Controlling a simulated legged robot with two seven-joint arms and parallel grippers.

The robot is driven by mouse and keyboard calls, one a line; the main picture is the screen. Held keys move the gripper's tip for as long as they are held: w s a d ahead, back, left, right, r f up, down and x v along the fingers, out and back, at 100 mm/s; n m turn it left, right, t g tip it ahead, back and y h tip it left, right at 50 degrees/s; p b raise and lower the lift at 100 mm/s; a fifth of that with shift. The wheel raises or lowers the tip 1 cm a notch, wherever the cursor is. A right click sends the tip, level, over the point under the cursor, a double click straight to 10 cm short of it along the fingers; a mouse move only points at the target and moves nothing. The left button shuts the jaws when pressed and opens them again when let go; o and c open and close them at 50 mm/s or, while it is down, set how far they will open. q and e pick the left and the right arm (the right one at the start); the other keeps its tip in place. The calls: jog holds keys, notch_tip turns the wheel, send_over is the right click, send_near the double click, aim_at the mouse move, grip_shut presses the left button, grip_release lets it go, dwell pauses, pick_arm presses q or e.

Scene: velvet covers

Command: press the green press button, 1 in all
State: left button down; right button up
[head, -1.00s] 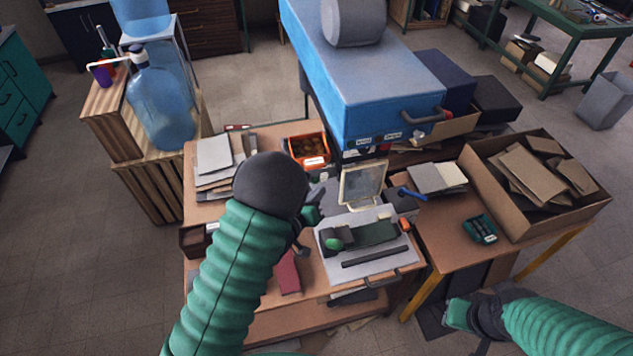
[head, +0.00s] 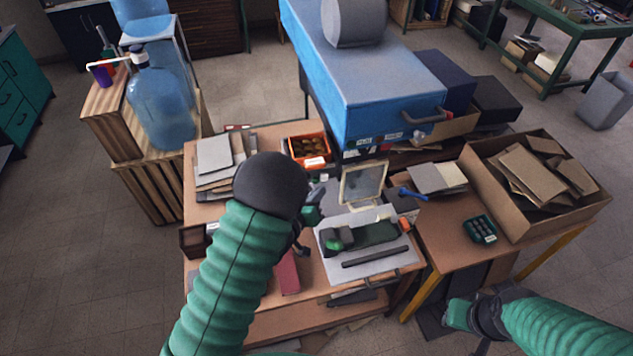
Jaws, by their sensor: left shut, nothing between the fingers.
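A green press button (head: 334,242) shows at the left end of a dark green block on a pale grey plate (head: 385,262), near the front right of the left wooden table. My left gripper (head: 314,207) is shut and empty. In the picture it lies just above and left of the button, apart from it; its height over the table is hard to judge. My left arm's dark wrist hides part of that gripper. My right gripper (head: 456,314) is low at the lower right, away from the button, and its fingers are not clear.
A small framed screen (head: 362,185) stands behind the plate. A dark bar (head: 375,256) lies on the plate's front part. An orange bin (head: 308,149), a red block (head: 287,273) and stacked papers (head: 214,158) are nearby. A cardboard box (head: 535,185) fills the right table's back.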

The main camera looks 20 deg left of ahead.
dwell(0.8)
pick_arm(q)
jog(key=shift+w+a+r, duration=0.1)
jog(key=shift+w+a, duration=0.15)
jog(key=shift+w, duration=0.05)
jog(key=shift+w+a, duration=0.3)
jog(key=shift+w, duration=0.2)
dwell(0.6)
jog(key=shift+s, duration=0.1)
jog(key=shift+s+d+b, duration=0.3)
jog(key=shift+s+d, duration=0.2)
jog(key=shift+s, duration=0.25)
jog(key=shift+d, duration=0.1)
jog(key=shift+s+d+b, duration=0.1)
jog(key=shift+s+d, duration=0.35)
jog(key=shift+s, duration=0.25)
jog(key=shift+s+d+b, duration=0.1)
jog(key=shift+s+d, duration=0.35)
jog(key=shift+s, duration=0.25)
jog(key=shift+s+d+b, duration=0.1)
jog(key=shift+s+d, duration=0.35)
jog(key=shift+s, duration=0.25)
jog(key=shift+a, duration=0.1)
